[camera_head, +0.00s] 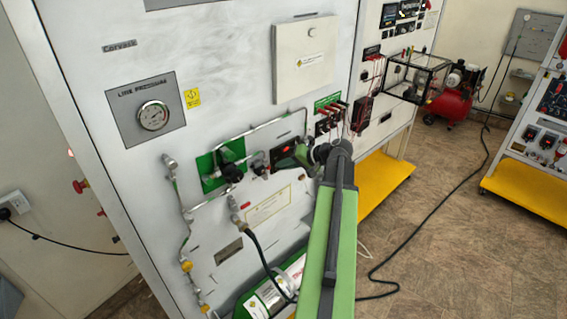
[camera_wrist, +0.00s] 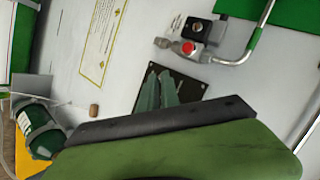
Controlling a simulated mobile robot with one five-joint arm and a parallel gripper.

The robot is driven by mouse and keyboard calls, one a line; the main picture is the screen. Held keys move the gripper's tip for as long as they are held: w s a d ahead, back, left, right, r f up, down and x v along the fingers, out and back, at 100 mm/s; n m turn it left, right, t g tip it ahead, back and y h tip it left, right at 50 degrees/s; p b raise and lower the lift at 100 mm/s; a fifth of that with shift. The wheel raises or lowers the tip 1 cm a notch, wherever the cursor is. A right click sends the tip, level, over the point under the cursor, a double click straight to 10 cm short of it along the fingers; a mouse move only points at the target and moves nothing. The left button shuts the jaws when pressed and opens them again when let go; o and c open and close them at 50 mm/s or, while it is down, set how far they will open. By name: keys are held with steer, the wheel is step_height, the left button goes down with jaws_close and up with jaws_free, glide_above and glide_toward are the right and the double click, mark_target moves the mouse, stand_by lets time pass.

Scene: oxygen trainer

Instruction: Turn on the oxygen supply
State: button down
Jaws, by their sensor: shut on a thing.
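The grey oxygen panel (camera_head: 215,80) stands upright in the head view. On it is a small dark plate (camera_head: 283,153) with a red area; it also shows in the wrist view (camera_wrist: 203,82). My gripper (camera_head: 303,154) reaches this plate, and its green fingers (camera_wrist: 161,82) lie close together in front of it. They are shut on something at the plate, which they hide. A valve block with a red button (camera_wrist: 188,47) sits beside the plate. A round line pressure gauge (camera_head: 153,116) is at the upper left. A green and white cylinder (camera_head: 267,300) lies low on the panel.
Metal pipes (camera_head: 187,215) and a green plate with a black knob (camera_head: 226,166) are left of my gripper. A pale box (camera_head: 304,60) juts out above. A black hose (camera_head: 262,255) hangs below. Yellow bases (camera_head: 385,180) stand on the floor; the floor at right is mostly clear.

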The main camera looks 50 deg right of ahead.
steer(key=shift+r, duration=0.1)
stand_by(0.3)
steer(key=c, duration=1.6)
jaws_free()
steer(key=shift+w, duration=0.1)
steer(key=p+v, duration=0.9)
steer(key=v, duration=0.8)
steer(key=shift+r+p, duration=0.15)
steer(key=shift+p, duration=0.25)
